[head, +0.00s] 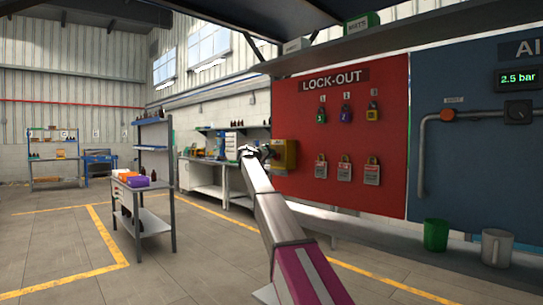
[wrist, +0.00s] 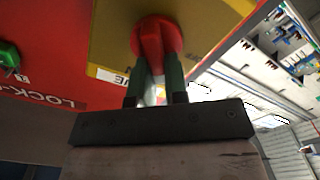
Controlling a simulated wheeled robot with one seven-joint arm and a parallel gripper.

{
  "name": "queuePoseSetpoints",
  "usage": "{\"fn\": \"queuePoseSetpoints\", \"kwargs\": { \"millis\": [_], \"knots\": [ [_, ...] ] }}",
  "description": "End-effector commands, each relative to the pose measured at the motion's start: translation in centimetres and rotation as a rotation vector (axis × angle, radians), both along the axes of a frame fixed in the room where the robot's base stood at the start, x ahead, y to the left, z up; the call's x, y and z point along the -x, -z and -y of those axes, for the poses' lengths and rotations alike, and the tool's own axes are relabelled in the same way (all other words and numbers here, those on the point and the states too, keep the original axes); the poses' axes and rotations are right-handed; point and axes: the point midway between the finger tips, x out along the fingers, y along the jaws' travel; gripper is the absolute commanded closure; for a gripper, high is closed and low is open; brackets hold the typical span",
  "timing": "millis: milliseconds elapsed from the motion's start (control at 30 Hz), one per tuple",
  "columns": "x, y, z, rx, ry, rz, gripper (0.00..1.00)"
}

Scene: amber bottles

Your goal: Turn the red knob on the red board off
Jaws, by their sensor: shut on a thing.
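The red board (head: 290,105), lettered LOCK-OUT, stands upright along the wall in the head view. A yellow box (head: 290,155) is mounted at its left edge. In the wrist view the red knob (wrist: 157,36) sits on the yellow face (wrist: 108,30), above a white label. My gripper (wrist: 158,72) is shut on the red knob, with one dark green finger on each side of it. In the head view my gripper (head: 262,150) is small at the yellow box, and the knob cannot be made out there.
Padlocks (head: 321,110) hang on the red board right of the box. A blue board (head: 480,130) with a pipe is farther right. A green cup (head: 436,235) and a grey mug (head: 497,247) stand at lower right. A cart (head: 150,222) stands left, with open floor around it.

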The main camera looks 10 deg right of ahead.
Motion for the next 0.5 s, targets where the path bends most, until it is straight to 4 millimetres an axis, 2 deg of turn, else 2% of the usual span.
{"fn": "queuePoseSetpoints", "kwargs": {
  "millis": [500],
  "knots": [
    [-0.47, 0.81, -0.37, 0.286, -0.001, -0.395, 1.00]
  ]
}}
